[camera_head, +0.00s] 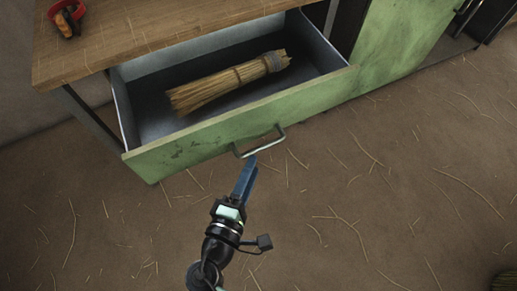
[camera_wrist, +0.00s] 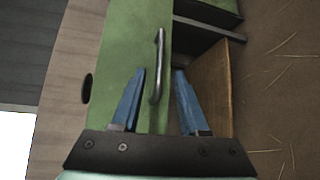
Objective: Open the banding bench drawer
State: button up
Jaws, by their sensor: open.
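The banding bench drawer (camera_head: 170,158) is pulled well out from under the wooden benchtop (camera_head: 150,42). Its front is worn green, and its metal bar handle (camera_head: 262,146) sits mid-front. A bound straw bundle (camera_head: 215,88) lies inside the drawer. My gripper (camera_head: 249,162) is at the handle, its blue fingers pointing up to it. In the wrist view the handle (camera_wrist: 158,65) runs between the two open fingers of my gripper (camera_wrist: 160,73), with gaps visible beside it. I cannot tell whether either finger touches it.
A red-orange tool (camera_head: 67,17) lies at the benchtop's far left corner. Another green panel (camera_head: 400,40) stands right of the drawer. The brown floor (camera_head: 380,200) in front is open, strewn with loose straws.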

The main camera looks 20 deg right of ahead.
jog(key=v, duration=0.5)
jog(key=shift+s+a+p, duration=0.2)
jog(key=shift+p, duration=0.15)
